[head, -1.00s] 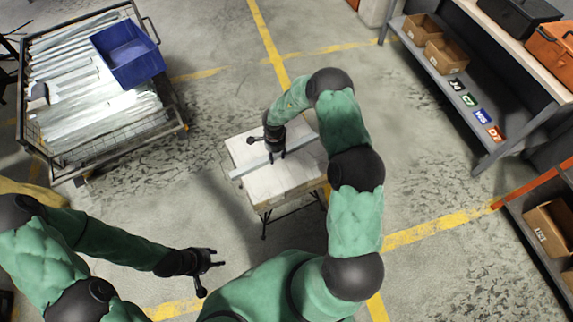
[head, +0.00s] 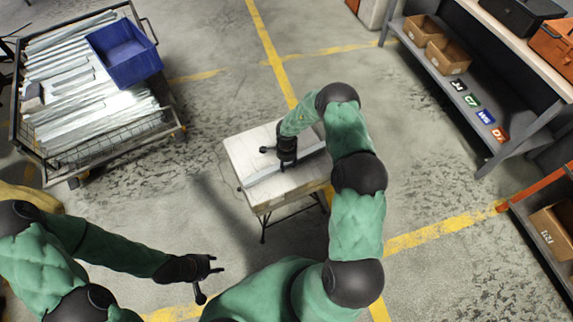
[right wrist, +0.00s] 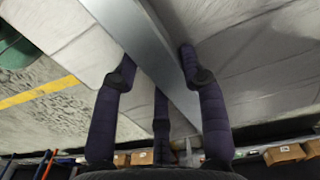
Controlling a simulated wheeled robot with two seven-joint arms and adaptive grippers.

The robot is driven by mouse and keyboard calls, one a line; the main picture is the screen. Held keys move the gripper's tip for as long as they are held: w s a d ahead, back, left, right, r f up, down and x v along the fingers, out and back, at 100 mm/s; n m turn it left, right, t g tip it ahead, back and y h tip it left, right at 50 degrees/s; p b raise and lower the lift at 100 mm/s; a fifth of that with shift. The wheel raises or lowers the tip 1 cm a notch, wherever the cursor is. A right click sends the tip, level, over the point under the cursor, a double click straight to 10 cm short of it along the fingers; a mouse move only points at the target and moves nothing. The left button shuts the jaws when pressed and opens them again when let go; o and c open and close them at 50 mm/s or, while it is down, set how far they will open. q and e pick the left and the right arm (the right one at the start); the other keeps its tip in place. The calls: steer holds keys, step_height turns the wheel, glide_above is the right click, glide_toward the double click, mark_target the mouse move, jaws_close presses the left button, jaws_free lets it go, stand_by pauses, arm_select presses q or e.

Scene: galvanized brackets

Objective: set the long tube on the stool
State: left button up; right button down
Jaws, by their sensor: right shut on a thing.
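The long tube (head: 263,175), a straight silvery bar, lies across the pale top of the stool (head: 251,148). In the head view I cannot tell whether it touches the top or hangs just above. My right gripper (head: 287,164) is shut on the tube near its middle, from above. In the right wrist view the tube (right wrist: 145,45) runs diagonally between the fingers of the right gripper (right wrist: 161,76), with the stool top (right wrist: 245,60) behind it. My left gripper (head: 209,279) is open and empty, over the floor at lower left, away from the stool.
A wire-sided cart (head: 72,183) at upper left holds several silvery metal lengths and a blue bin (head: 125,55). A shelf bench (head: 490,150) with cardboard boxes (head: 447,57) stands at upper right. The floor around the stool is clear.

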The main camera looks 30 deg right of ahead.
steer(key=shift+r, duration=0.1)
steer(key=c, duration=0.7)
jaws_free()
